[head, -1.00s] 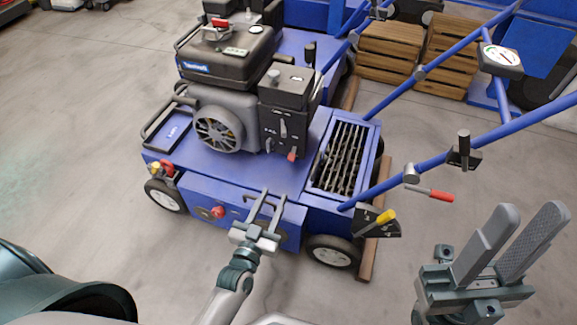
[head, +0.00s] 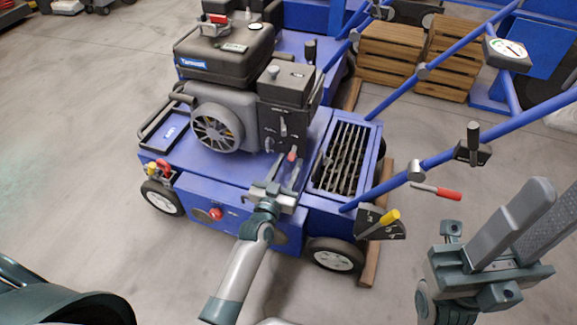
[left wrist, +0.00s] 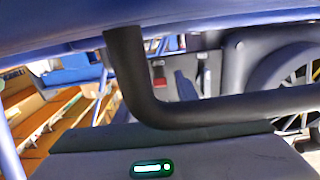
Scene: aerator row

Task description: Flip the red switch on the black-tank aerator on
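The aerator with the black tank (head: 222,50) stands in the middle of the head view. Its red switch (head: 292,156) shows low on the dark engine panel (head: 284,112). My left gripper (head: 284,172) is open, its two fingers apart and pointing at the panel just below the switch. It looks empty; I cannot tell whether a fingertip touches the switch. In the left wrist view a small red piece (left wrist: 159,80), apparently the switch, shows on a grey panel beyond a black bent bar. My right gripper (head: 535,225) is open and empty at the lower right.
A slatted grate (head: 344,158) lies right of the engine. Blue handlebars (head: 440,155) carry a red-handled lever (head: 436,191) and a gauge (head: 506,50). Wooden crates (head: 390,55) stand behind.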

